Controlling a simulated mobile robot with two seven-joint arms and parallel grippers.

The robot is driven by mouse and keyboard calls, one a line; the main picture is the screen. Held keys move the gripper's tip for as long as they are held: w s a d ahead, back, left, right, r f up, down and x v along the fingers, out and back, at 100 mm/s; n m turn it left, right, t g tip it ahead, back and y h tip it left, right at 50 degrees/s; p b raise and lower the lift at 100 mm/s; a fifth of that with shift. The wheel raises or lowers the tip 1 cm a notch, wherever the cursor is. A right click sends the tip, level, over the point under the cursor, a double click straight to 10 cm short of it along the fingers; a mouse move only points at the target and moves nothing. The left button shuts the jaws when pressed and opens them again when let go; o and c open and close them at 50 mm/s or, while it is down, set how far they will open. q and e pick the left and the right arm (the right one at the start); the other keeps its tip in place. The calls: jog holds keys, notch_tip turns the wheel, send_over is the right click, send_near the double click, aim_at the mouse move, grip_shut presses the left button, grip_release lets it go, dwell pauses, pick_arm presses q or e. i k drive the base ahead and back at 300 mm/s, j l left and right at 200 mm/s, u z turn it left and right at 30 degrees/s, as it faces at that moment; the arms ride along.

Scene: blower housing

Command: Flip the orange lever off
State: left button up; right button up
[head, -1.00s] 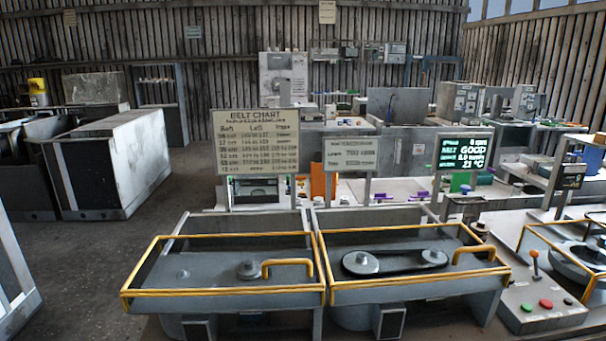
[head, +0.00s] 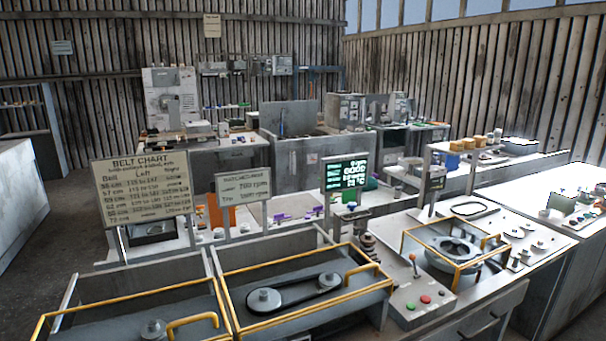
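The orange lever (head: 415,265) stands up from a grey control box (head: 420,290) right of the centre in the head view. Its orange knob is at the top of a thin stem, and the lever looks roughly upright. A red button (head: 426,299) and a green button (head: 410,307) sit on the box in front of it. Neither of my grippers is in view.
Two yellow-framed trays are at the front left; the right one holds a belt on two pulleys (head: 264,299). Right of the lever, a yellow-framed guard (head: 458,268) surrounds a round blower housing (head: 455,252). A green-lit display (head: 347,173) and a belt chart sign (head: 142,188) stand behind.

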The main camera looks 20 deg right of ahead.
aim_at(412, 256)
jog(key=z, duration=1.3)
jog(key=i+l+u, duration=0.15)
jog(key=u, duration=0.85)
jog(key=i+l+u, duration=0.1)
jog(key=l+u, duration=0.25)
jog(key=l, duration=0.15)
jog(key=l+u, duration=0.35)
jog(key=l, duration=0.15)
jog(key=l+u, duration=0.2)
jog(key=l, duration=1.6)
jog(key=k, duration=0.05)
